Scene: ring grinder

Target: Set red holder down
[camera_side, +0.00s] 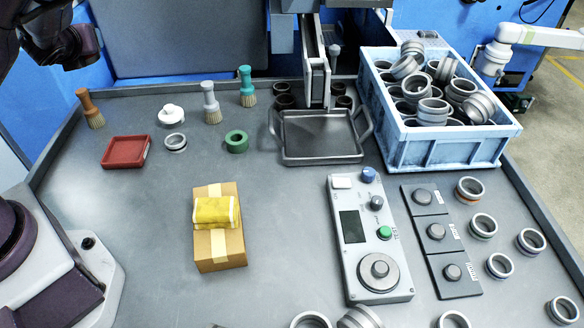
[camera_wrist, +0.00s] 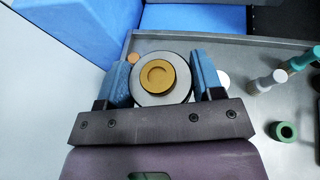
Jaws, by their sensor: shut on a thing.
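My gripper (camera_wrist: 162,82) has two blue fingers closed on a round piece (camera_wrist: 160,77) with a grey rim and a gold-brown disc in its middle. The piece is seen end-on, and no red shows on it. It appears held above the table. A shallow red square tray (camera_side: 125,151) lies on the left of the table in the side view, with nothing visible in it. The wrist view does not show this tray.
Brushes with orange (camera_side: 92,108), grey (camera_side: 211,103) and teal (camera_side: 246,86) handles stand along the back. A white round item (camera_side: 170,114), a metal ring (camera_side: 176,142) and a green ring (camera_side: 237,141) are near the tray. A box with a yellow cloth (camera_side: 215,210) stands in front.

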